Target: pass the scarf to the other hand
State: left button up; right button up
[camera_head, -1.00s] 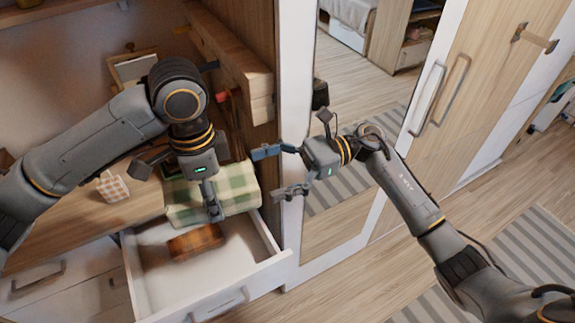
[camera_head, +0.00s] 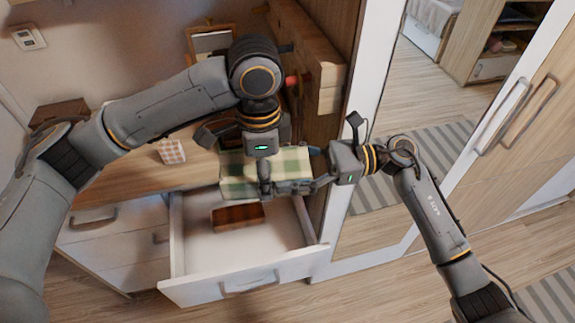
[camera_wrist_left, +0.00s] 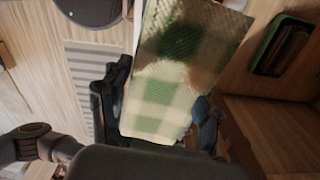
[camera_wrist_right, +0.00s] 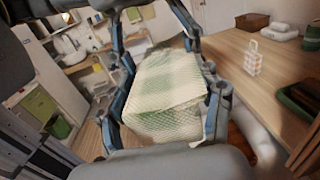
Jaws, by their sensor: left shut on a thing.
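The scarf (camera_head: 240,185) is a folded green-and-cream checked bundle held above the open drawer. My left gripper (camera_head: 265,188) is shut on it, reaching down from above; the left wrist view shows the scarf (camera_wrist_left: 165,85) between the fingers. My right gripper (camera_head: 312,170) reaches in from the right at the scarf's right end. In the right wrist view its fingers stand apart on either side of the scarf (camera_wrist_right: 165,95), open around it. Whether they touch the cloth is hard to tell.
The open white drawer (camera_head: 188,245) is below, with a brown item (camera_head: 238,216) inside. A wooden shelf unit (camera_head: 325,75) and a mirrored wardrobe door (camera_head: 370,215) are close on the right.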

pick_arm(q)
jog(key=shift+s+d, duration=0.1)
pick_arm(e)
jog(key=shift+w, duration=0.1)
jog(key=c, duration=0.3)
pick_arm(q)
jog(key=o, duration=1.3)
pick_arm(e)
jog(key=shift+c, duration=0.6)
pick_arm(q)
jog(key=shift+r, duration=0.1)
